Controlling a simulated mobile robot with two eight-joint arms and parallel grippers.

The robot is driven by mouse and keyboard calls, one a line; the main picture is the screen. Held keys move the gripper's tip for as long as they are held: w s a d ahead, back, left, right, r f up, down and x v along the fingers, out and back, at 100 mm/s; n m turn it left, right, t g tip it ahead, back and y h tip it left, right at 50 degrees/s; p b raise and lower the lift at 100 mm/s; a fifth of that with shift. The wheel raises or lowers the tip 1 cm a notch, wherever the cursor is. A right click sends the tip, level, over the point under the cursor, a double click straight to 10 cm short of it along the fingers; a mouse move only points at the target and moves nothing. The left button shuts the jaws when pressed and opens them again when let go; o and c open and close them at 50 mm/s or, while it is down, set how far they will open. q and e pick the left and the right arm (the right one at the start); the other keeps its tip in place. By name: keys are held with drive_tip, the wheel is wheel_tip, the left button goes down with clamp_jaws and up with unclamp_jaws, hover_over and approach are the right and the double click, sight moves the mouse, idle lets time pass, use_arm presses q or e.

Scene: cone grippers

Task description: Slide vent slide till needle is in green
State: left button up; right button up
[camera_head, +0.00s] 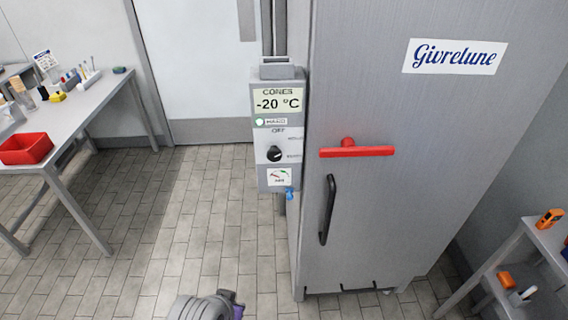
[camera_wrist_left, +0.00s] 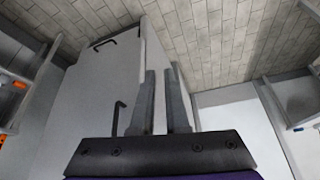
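The grey control box (camera_head: 278,130) is fixed at the left edge of the tall cabinet in the head view. Its display (camera_head: 278,101) reads -20 °C. A small gauge (camera_head: 279,177) with coloured marks is low on the box; its needle is too small to read surely. A small blue piece (camera_head: 289,193), possibly the vent slide, sticks out below the gauge. My left gripper (camera_wrist_left: 164,72) shows in the left wrist view, its two grey fingers apart with nothing between them, away from the box. A purple and grey part of my arm shows at the bottom of the head view. My right gripper is out of view.
The grey cabinet (camera_head: 420,110) has a red T-handle (camera_head: 356,151) and a black handle (camera_head: 328,210) projecting. A black dial (camera_head: 274,154) is above the gauge. A table (camera_head: 90,100) with a red bin (camera_head: 26,148) stands left; a shelf (camera_head: 540,240) stands right. The floor before the box is clear.

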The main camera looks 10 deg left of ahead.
use_arm(q)
drive_tip(key=shift+o, duration=1.2)
drive_tip(key=shift+w+a+f+m+y, duration=0.2)
drive_tip(key=shift+w+a+m+y, duration=0.1)
drive_tip(key=shift+m, duration=0.2)
drive_tip(key=o, duration=0.3)
drive_tip(key=w+m+y, duration=0.1)
drive_tip(key=w+m, duration=0.1)
drive_tip(key=m, duration=0.1)
drive_tip(key=w+a+m+t+y+b, duration=0.1)
drive_tip(key=m, duration=0.2)
drive_tip(key=w+a+m+y+b, duration=0.1)
drive_tip(key=w+m, duration=0.1)
drive_tip(key=m, duration=0.1)
drive_tip(key=shift+w+f+t, duration=0.25)
drive_tip(key=shift+w+t, duration=0.05)
drive_tip(key=shift+t, duration=0.1)
drive_tip(key=m+t+y+b, duration=0.1)
drive_tip(key=m+t+b, duration=0.2)
drive_tip(key=m+t, duration=1.35)
approach(290, 198)
drive_tip(key=w+r+m+g, duration=0.1)
drive_tip(key=w+m+g, duration=0.1)
drive_tip(key=w+a+r+m+g, duration=0.1)
drive_tip(key=w+r+m+g, duration=0.1)
drive_tip(key=w, duration=0.1)
drive_tip(key=w+r+m+g+p, duration=0.1)
drive_tip(key=w+r+m+g, duration=0.1)
drive_tip(key=shift+w+a, duration=0.15)
drive_tip(key=shift+w, duration=0.1)
